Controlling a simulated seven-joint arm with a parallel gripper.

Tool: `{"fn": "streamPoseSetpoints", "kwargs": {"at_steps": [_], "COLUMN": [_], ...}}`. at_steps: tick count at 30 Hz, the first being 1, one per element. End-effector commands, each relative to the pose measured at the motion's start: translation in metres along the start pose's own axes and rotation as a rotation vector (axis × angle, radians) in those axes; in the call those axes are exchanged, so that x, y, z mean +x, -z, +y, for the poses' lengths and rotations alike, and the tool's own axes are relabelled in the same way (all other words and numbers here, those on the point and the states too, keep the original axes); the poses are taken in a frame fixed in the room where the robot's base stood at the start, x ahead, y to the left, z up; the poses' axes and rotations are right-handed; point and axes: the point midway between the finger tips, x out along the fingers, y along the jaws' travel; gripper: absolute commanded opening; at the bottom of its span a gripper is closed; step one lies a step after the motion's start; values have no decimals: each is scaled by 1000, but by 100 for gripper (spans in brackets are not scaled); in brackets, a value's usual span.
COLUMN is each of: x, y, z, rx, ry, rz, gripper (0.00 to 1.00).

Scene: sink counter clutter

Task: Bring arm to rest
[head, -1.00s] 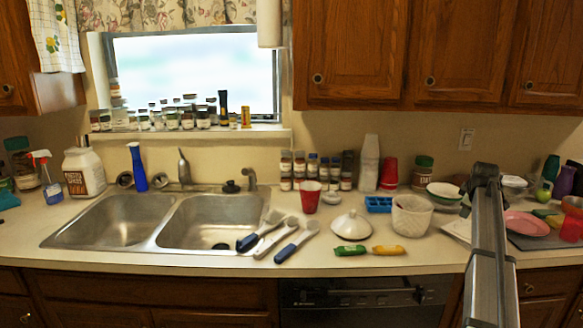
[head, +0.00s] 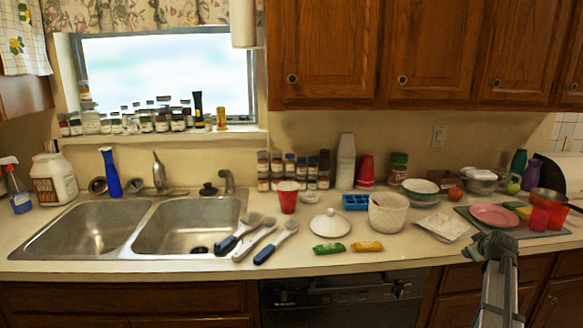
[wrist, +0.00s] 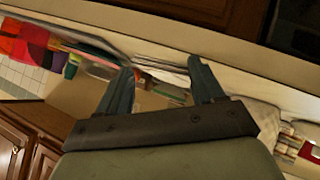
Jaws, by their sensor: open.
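My gripper (wrist: 162,85) shows in the wrist view with its two dark fingers apart and nothing between them. In the head view my arm reaches up from the lower right, and its end (head: 494,245) is in front of the counter's front edge, below the pink plate. Its fingers cannot be made out clearly there. The counter (head: 300,262) runs across the head view. In the wrist view the scene is tilted, and the counter edge lies beyond the fingers.
A white tub (head: 388,214), a white lid (head: 329,225), green (head: 328,248) and yellow (head: 367,246) packets and several brushes (head: 268,240) lie left of my arm. The double sink (head: 185,224) is farther left.

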Motion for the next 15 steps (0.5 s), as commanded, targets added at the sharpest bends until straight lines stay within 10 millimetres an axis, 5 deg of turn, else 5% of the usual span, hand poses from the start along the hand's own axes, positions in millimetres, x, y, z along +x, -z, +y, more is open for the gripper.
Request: {"fn": "streamPoseSetpoints", "kwargs": {"at_steps": [7,15], "x": [18,49], "y": [-38,-88], "z": [-68,-191], "rx": [25,82], "ry": [101,255], "rz": [-74,-200], "gripper": [67,67]}}
